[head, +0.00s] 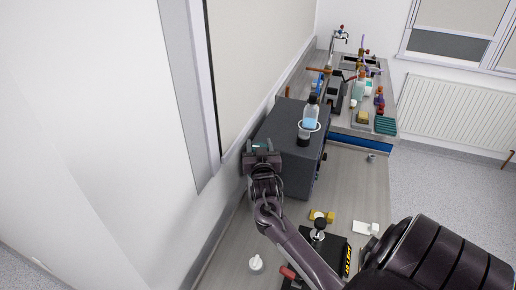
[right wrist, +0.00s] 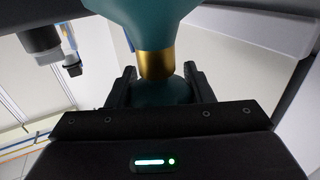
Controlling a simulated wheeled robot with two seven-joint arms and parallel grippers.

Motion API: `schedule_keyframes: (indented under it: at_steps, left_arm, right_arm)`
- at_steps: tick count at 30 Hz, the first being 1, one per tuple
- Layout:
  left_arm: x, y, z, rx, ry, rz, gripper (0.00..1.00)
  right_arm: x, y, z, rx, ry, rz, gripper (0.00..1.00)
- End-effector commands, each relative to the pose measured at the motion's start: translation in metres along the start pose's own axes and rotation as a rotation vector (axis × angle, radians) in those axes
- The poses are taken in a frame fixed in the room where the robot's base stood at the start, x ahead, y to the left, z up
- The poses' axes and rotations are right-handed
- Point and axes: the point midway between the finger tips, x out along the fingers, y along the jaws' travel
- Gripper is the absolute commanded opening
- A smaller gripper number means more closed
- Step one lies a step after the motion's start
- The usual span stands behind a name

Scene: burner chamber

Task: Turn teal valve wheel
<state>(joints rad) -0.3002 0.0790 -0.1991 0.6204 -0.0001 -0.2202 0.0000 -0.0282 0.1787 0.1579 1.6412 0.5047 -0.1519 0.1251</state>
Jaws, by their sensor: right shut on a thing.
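A small teal piece of the valve (head: 260,146) shows between the fingers of my right gripper (head: 262,157), at the left side of a dark grey box-shaped chamber (head: 289,128). In the right wrist view, a teal body with a brass band (right wrist: 156,64) fills the space between the fingers of my right gripper (right wrist: 160,80). The gripper is shut on this teal part. The rest of the wheel is hidden by the gripper in the head view. My left gripper is not in view.
A clear bottle with blue liquid (head: 311,117) stands by the chamber's top. A wall (head: 236,160) runs close along the gripper's left. Several bottles crowd the far bench.

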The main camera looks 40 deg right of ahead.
Motion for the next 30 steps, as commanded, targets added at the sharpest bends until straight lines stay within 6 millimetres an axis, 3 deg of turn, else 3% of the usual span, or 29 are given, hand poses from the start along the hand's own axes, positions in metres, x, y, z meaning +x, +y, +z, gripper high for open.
schedule_keyframes:
  at_steps: [12, 29, 30]
  left_arm:
    - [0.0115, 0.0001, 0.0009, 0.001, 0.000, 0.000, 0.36]
    - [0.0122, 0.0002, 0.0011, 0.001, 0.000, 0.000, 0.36]
    - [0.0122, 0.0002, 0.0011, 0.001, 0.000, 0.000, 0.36]
  right_arm:
    - [-0.0001, 0.0031, 0.0007, 0.000, 0.001, 0.193, 0.24]
    - [0.0000, 0.0045, -0.0009, -0.001, 0.004, 0.221, 0.24]
    - [0.0000, 0.0045, -0.0009, -0.001, 0.004, 0.221, 0.51]
